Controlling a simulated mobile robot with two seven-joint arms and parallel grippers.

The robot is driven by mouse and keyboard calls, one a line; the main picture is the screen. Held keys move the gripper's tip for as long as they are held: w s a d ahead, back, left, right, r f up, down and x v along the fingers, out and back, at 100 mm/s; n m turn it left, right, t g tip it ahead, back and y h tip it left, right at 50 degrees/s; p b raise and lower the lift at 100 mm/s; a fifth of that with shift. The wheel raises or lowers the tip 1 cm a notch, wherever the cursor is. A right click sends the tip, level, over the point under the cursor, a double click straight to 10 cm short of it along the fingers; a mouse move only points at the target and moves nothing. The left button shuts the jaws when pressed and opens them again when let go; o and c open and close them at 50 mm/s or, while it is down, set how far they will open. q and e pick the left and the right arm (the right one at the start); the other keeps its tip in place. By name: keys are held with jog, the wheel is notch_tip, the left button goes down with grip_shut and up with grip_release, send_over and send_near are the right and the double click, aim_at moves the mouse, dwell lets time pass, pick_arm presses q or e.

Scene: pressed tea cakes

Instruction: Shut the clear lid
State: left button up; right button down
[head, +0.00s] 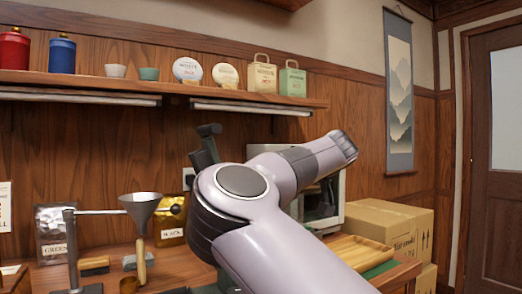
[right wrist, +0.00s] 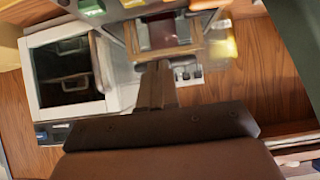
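I cannot make out the clear lid for certain in either view. In the right wrist view, a see-through or glossy patch lies between a white-framed box with a dark window and a wooden-framed piece (right wrist: 165,50), but blur hides its form. My right gripper (right wrist: 157,68) points toward that wooden-framed piece, its dark fingers close together with nothing visible between them. In the head view my right arm fills the middle, and dark parts that seem to be its gripper (head: 207,140) show behind it, in front of the wood wall. My left gripper is not in view.
The white-framed box (head: 333,203) stands behind my arm, partly hidden. A wooden tray (head: 362,253) and cardboard boxes (head: 395,228) are at right. A metal funnel (head: 141,203) on a stand and tea bags are at left. A shelf (head: 150,85) with tins runs above.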

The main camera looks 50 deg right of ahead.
jog(key=shift+s+f+b, duration=0.15)
jog(key=shift+f+b, duration=0.4)
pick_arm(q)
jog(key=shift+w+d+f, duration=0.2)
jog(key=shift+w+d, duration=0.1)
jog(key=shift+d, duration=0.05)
pick_arm(e)
jog(key=shift+t, duration=0.3)
pick_arm(q)
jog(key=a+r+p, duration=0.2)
jog(key=p, duration=0.1)
pick_arm(e)
jog(key=s+a+r, duration=0.2)
jog(key=s+r, duration=0.6)
jog(key=r, duration=0.1)
jog(key=shift+s+a+r, duration=0.2)
jog(key=shift+a+r, duration=0.15)
jog(key=shift+r, duration=0.05)
